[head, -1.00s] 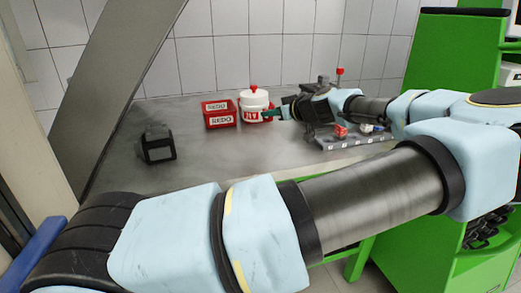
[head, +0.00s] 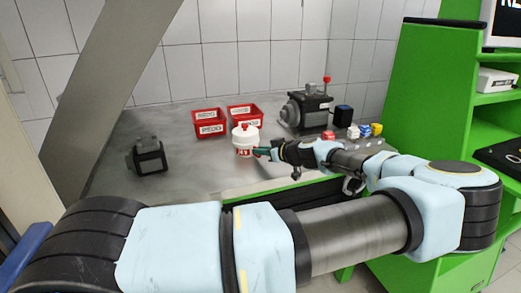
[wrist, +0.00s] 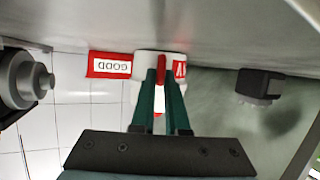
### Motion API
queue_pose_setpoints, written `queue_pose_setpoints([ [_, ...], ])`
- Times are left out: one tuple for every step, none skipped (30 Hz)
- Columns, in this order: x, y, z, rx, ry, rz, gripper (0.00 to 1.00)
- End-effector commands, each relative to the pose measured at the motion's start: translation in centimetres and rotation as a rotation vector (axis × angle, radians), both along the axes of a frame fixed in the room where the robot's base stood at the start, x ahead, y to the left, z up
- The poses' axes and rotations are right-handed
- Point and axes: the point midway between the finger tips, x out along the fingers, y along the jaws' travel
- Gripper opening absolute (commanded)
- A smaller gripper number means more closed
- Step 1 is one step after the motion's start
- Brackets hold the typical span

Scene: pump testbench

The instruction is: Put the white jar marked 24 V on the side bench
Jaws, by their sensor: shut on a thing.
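The white jar (head: 245,141) has a red knob on its lid and a red label whose marking is only partly legible. My gripper (head: 262,152) reaches it from the right in the head view, its green fingers shut on the jar. In the wrist view, the jar (wrist: 143,66) shows upside down between and beyond the fingertips (wrist: 161,75), with part of the red label on its right. I cannot tell whether its base touches the grey bench top (head: 190,180). I cannot tell which surface is the side bench.
Red bins marked REDO (head: 209,129) and GOOD (wrist: 108,65) stand behind the jar. A dark pump-like unit (head: 148,157) stands at left, a larger one (head: 305,108) at back right. Small coloured parts (head: 353,131) lie near my forearm. A green shelf (head: 435,95) stands at right.

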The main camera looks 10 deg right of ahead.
Motion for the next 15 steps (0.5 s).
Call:
queue_pose_setpoints([
  [0.01,0.02,-0.02,-0.001,0.000,0.000,0.00],
  [0.01,0.02,-0.02,-0.001,0.000,0.000,0.00],
  [-0.04,0.02,-0.17,-0.001,0.002,0.001,0.17],
  [-0.04,0.02,-0.16,-0.001,0.002,0.001,0.20],
  [-0.04,0.02,-0.16,-0.001,0.002,0.001,0.23],
  [-0.04,0.02,-0.15,-0.001,0.002,0.001,0.28],
  [-0.03,0.01,-0.14,-0.001,0.002,0.001,0.31],
  [-0.03,0.01,-0.13,-0.001,0.002,0.001,0.35],
  [-0.03,0.02,-0.12,-0.001,0.002,0.001,0.39],
  [-0.03,0.01,-0.11,-0.001,0.002,0.001,0.42],
  [-0.03,0.02,-0.10,0.000,0.001,0.001,0.42],
  [-0.03,0.02,-0.10,0.000,0.001,0.001,0.42],
  [-0.02,0.01,-0.09,0.000,0.001,0.001,0.42],
  [-0.03,0.02,-0.09,0.000,0.001,0.001,0.42],
  [-0.02,0.01,-0.08,0.000,0.001,0.001,0.42],
])
